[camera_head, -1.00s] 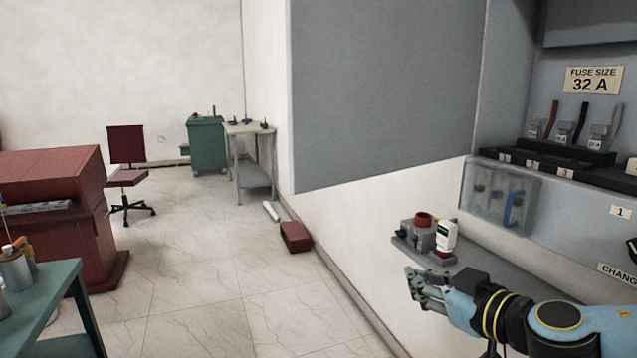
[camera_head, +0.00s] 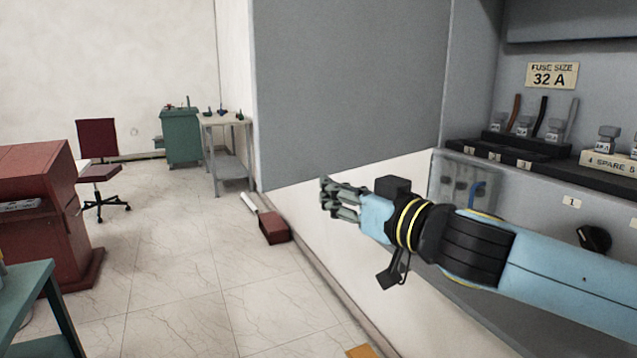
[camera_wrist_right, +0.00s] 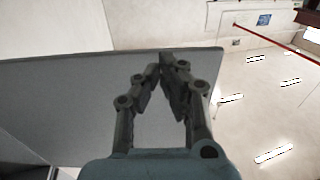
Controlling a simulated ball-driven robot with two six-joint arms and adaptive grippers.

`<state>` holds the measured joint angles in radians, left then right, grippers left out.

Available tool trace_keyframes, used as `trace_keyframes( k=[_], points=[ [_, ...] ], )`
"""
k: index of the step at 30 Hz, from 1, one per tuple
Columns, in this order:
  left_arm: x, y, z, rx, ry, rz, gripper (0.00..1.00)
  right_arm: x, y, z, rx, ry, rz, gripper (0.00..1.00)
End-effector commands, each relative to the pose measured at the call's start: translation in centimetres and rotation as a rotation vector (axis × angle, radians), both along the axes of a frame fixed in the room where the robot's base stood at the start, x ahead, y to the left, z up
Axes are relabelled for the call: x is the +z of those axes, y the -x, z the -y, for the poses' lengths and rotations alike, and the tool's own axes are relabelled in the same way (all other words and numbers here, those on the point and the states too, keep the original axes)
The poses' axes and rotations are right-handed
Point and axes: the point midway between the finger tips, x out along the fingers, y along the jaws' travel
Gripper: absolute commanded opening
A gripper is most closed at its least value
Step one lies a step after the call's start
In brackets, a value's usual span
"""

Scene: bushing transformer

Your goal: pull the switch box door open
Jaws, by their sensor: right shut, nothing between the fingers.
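The grey switch box door (camera_head: 355,80) stands swung wide open to the left of the box in the head view. The grey switch box (camera_head: 600,100) is at the right, with its inside showing. My right gripper (camera_head: 326,196) is shut and empty, just below the door's lower edge and in front of the white wall. In the right wrist view the door (camera_wrist_right: 60,100) lies behind my right gripper's fingers (camera_wrist_right: 165,62), whose tips meet near its edge. I cannot tell whether they touch it. My left gripper is not in view.
Inside the box are a "32 A" label (camera_head: 552,76), fuses on a black rack (camera_head: 515,145), a clear cover with a blue handle (camera_head: 466,185) and a black knob (camera_head: 594,239). A dark red box (camera_head: 274,228) lies by the wall.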

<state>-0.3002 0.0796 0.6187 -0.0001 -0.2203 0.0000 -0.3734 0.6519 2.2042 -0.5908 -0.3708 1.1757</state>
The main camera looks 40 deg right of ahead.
Motion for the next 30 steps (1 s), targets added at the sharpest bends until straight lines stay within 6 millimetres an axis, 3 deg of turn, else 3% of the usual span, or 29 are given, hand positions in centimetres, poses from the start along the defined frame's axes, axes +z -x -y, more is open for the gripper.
trace_keyframes(
  k=[9,25,30],
  points=[
    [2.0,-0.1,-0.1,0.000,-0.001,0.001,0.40,0.1,-3.5,0.0,-0.002,0.000,-0.002,0.00],
    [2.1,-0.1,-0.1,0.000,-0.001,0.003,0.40,-0.1,-4.3,0.0,-0.012,0.002,0.000,0.00],
    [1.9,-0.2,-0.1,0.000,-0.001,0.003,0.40,0.0,-7.4,-0.1,-0.088,-0.005,0.008,0.00]
  ],
)
